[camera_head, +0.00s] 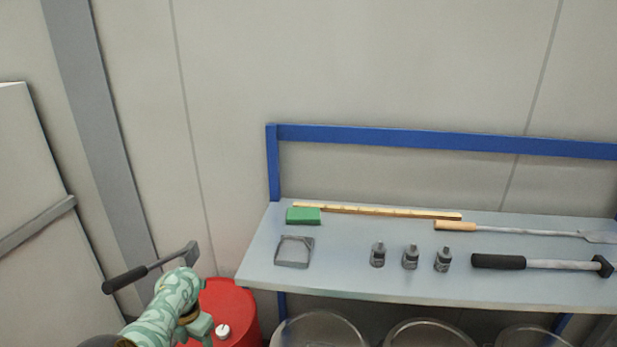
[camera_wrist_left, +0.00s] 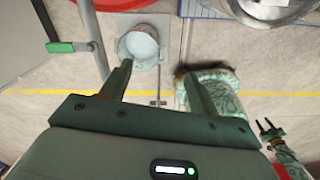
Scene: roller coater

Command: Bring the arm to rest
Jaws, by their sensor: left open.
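My left arm (camera_head: 170,305) comes in at the bottom left of the head view, in front of a red drum. Its fingers cannot be made out there. In the left wrist view my left gripper (camera_wrist_left: 157,88) has its two fingers wide apart, with nothing between them. Beyond them, well below, are the floor and a pale round bucket. At the right edge of the left wrist view my right gripper (camera_wrist_left: 267,128) shows small, its two dark fingers apart, with nothing seen in them.
A grey workbench (camera_head: 350,281) carries a green block (camera_head: 303,215), a square frame, three small metal parts and long-handled tools. A red drum (camera_head: 238,305) stands left of it. A black-handled tool (camera_head: 148,270) shows beside my arm. The bucket (camera_wrist_left: 140,47) stands on the floor.

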